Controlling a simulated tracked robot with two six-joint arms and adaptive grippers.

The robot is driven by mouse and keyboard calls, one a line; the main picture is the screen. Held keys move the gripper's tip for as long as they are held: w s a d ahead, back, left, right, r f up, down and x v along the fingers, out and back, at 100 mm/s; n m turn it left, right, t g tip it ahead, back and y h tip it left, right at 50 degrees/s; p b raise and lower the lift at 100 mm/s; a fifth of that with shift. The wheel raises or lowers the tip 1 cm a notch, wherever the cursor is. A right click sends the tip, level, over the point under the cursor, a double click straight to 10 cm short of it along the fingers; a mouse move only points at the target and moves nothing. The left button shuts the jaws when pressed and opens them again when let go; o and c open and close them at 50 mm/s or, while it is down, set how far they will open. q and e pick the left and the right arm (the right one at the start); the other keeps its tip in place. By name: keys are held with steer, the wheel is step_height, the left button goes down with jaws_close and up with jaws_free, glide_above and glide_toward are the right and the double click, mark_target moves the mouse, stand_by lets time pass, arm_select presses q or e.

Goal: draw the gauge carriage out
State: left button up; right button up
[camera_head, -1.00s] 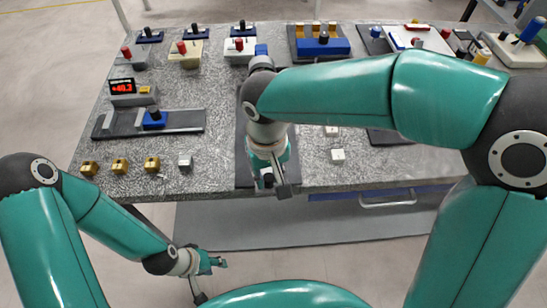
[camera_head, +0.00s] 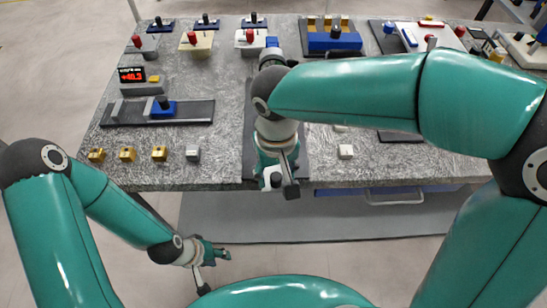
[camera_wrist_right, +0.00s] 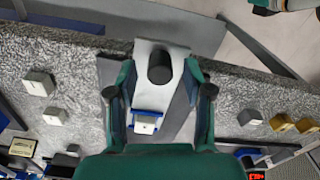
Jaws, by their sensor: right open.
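A gauge with a red lit display (camera_head: 131,75) stands at the table's left. In front of it a blue carriage (camera_head: 163,108) with a black knob sits mid-way on a dark rail (camera_head: 195,111). My right gripper (camera_head: 277,180) is over a dark plate at the table's front edge, well right of that carriage. In the right wrist view its fingers (camera_wrist_right: 159,95) are open, on either side of a light grey slide (camera_wrist_right: 182,62) with a black knob (camera_wrist_right: 160,68) and a blue-and-white block (camera_wrist_right: 146,122). Contact cannot be told. My left gripper (camera_head: 217,253) hangs below the table; its fingers are unclear.
Several brass blocks (camera_head: 127,154) and a grey block (camera_head: 193,155) lie along the front left edge. A white block (camera_head: 345,151) lies right of my right gripper. Knobbed fixtures, one on a cream block (camera_head: 196,42), line the back. A drawer handle (camera_head: 394,199) shows below the table.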

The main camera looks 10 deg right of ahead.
step_height(320, 180, up, 12)
steer(key=shift+f, duration=0.25)
stand_by(0.6)
